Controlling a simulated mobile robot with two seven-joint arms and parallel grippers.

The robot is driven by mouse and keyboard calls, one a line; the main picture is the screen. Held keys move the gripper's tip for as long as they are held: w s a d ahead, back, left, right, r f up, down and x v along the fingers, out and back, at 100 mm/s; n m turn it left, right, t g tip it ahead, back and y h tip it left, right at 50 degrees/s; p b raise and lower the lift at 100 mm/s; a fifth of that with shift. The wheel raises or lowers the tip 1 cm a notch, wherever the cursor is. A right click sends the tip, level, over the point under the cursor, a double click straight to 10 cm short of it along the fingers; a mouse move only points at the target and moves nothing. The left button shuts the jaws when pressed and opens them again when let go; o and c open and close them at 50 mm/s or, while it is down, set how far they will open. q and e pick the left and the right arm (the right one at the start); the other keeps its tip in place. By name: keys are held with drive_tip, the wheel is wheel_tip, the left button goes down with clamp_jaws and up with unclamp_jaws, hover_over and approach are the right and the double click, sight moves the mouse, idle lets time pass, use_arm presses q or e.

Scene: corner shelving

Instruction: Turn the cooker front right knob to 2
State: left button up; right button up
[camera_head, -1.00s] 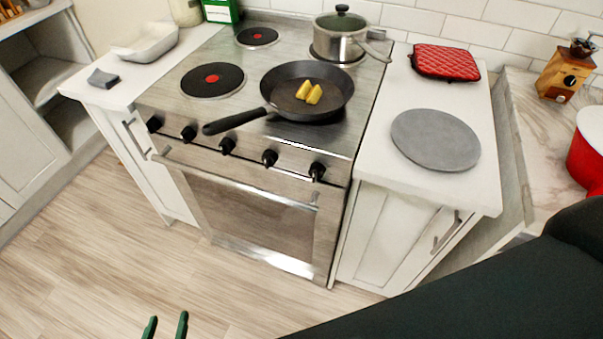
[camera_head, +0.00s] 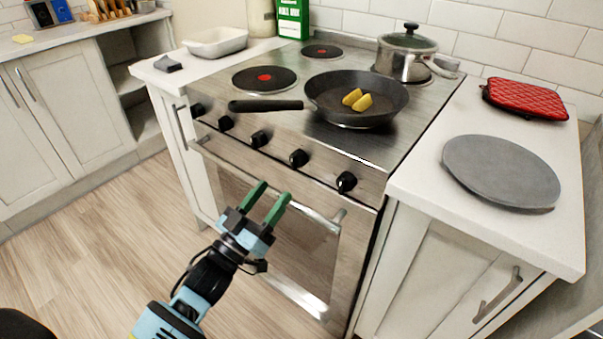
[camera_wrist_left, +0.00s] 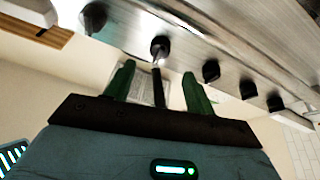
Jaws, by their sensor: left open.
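The cooker (camera_head: 325,162) has a row of several black knobs along its front panel. The rightmost knob (camera_head: 346,181) is near the panel's right end; its setting is too small to read. My left gripper (camera_head: 273,192) is in front of the cooker, below the knob row and left of the rightmost knob. Its two green fingers are apart, with no knob between them. In the left wrist view, the gripper (camera_wrist_left: 158,75) points toward the panel, and a knob (camera_wrist_left: 160,47) shows just beyond the fingers. My right gripper is not in view.
A black pan (camera_head: 360,112) with yellow pieces stands on the hob, its handle pointing left. A lidded pot (camera_head: 405,60) is behind it. The oven handle (camera_head: 315,216) crosses close to my left gripper. A grey round board (camera_head: 500,172) lies on the right counter.

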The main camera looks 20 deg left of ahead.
sight(292, 167)
use_arm(q)
drive_tip(key=x, duration=0.6)
drive_tip(key=shift+w+r, duration=0.15)
drive_tip(key=shift+w, duration=0.05)
drive_tip(key=shift+w+d+r, duration=0.2)
drive_tip(key=shift+w+d, duration=0.05)
drive_tip(key=shift+w, duration=0.3)
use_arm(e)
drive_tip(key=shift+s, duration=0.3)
use_arm(q)
drive_tip(key=shift+c, duration=0.4)
drive_tip(key=c, duration=0.9)
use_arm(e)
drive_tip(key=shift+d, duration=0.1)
